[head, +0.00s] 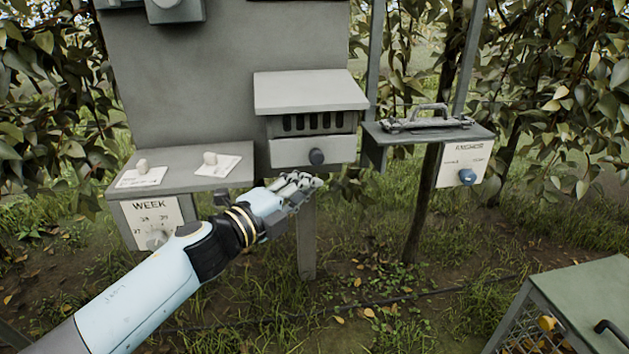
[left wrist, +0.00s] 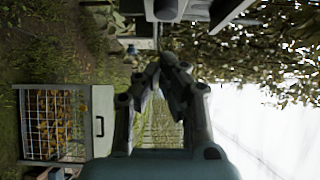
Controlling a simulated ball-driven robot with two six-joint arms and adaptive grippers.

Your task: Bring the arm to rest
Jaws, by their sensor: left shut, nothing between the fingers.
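My left gripper (head: 308,182) is shut and empty. I cannot tell from the head view how far apart the fingers and the box are. In the left wrist view the fingers (left wrist: 161,68) come together at their tips with nothing held. My right gripper is in neither view.
A shelf marked WEEK (head: 149,205) with two small switches stands left. A lidded mesh crate (head: 590,290) is at lower right. Grass between is open.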

